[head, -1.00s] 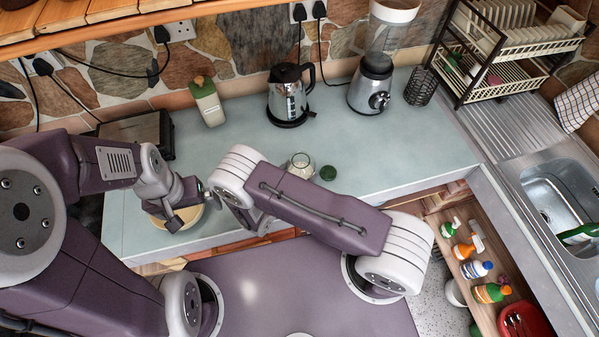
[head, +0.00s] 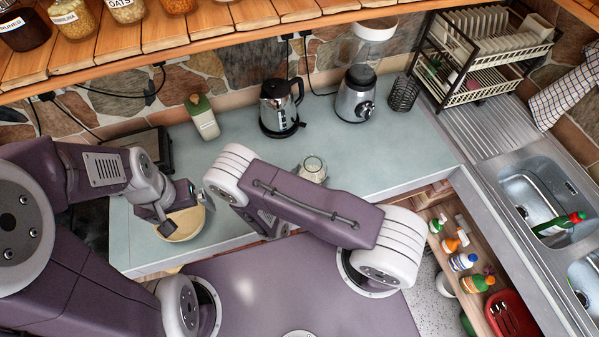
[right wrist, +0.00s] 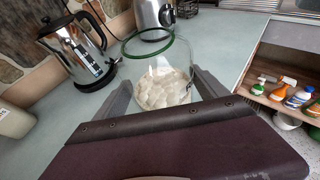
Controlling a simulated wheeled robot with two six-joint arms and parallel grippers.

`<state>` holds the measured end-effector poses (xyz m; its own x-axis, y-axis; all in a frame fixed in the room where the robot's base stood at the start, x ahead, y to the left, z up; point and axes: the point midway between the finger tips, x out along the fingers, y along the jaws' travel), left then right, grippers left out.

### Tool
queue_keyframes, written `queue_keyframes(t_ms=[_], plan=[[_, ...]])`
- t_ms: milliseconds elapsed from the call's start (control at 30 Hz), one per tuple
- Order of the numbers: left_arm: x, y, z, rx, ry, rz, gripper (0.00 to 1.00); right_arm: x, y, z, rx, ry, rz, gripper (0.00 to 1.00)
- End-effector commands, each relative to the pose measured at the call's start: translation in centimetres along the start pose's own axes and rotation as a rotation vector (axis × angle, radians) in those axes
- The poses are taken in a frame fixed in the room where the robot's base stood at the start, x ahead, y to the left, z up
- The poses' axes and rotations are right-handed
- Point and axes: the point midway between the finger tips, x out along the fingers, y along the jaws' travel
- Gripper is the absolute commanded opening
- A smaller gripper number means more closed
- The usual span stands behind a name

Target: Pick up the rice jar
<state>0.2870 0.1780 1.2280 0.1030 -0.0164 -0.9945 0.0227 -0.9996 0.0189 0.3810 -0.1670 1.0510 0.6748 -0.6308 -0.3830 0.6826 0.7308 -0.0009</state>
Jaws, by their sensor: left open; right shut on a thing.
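A clear glass jar (head: 313,168) with a green rim and white lumpy contents shows beyond my right forearm in the head view. In the right wrist view the jar (right wrist: 165,88) stands between the two grey fingers of my right gripper (right wrist: 166,94), which is shut on it. Its top is open. I cannot tell how far it is above the counter, and I see no label. In the head view my right arm hides that gripper. My left gripper (head: 185,212) is open above a beige bowl (head: 184,229) on the counter.
Behind the jar stand a steel kettle (head: 281,107), a blender (head: 356,95) and a green-topped container (head: 203,117). Labelled jars (head: 73,18) stand on the wooden shelf (head: 165,42). An open drawer with bottles (head: 463,261) is at the right, beside the sink (head: 545,195). The counter right of the jar is clear.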

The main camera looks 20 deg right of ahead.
Motion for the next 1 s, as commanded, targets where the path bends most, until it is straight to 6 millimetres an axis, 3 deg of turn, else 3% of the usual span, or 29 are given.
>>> queue_keyframes(t_ms=[100,433,1000], plan=[[-1.4,0.0,-0.1,0.000,0.000,0.000,1.00,-0.3,-1.4,1.3,-0.002,-0.003,-0.001,0.10],[-3.0,0.1,-0.3,0.000,0.000,0.000,1.00,-0.5,-4.1,2.8,0.000,-0.003,-0.001,0.10],[-3.5,0.1,-0.4,0.000,0.000,0.000,1.00,-0.5,-5.1,3.2,0.001,-0.002,0.001,0.10]])
